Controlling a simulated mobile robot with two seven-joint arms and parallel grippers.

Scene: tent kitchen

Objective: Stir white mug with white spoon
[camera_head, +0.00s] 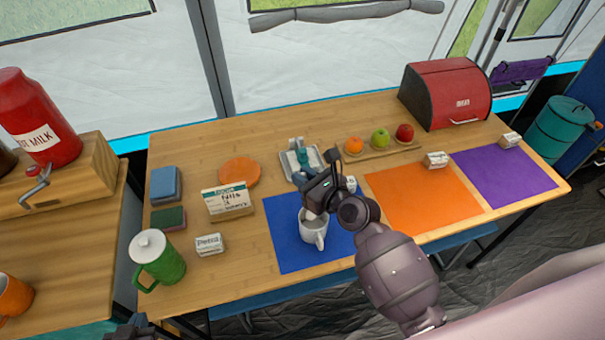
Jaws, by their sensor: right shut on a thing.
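The white mug (318,235) stands upright on the blue mat (289,252), its handle toward the front of the table. My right gripper (312,212) is directly above the mug, pointing down at its opening and covering much of the rim. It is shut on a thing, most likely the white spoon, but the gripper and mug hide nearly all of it. How deep the spoon sits in the mug cannot be seen. A dark part of my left gripper (136,331) shows at the bottom edge, away from the mug; its fingers are not clear.
Behind the mug are a grey tray (286,165) and a fruit board (378,150). A green lidded pitcher (165,262) and name cards stand at left. The orange mat (425,198) and purple mat (503,174) at right are mostly clear.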

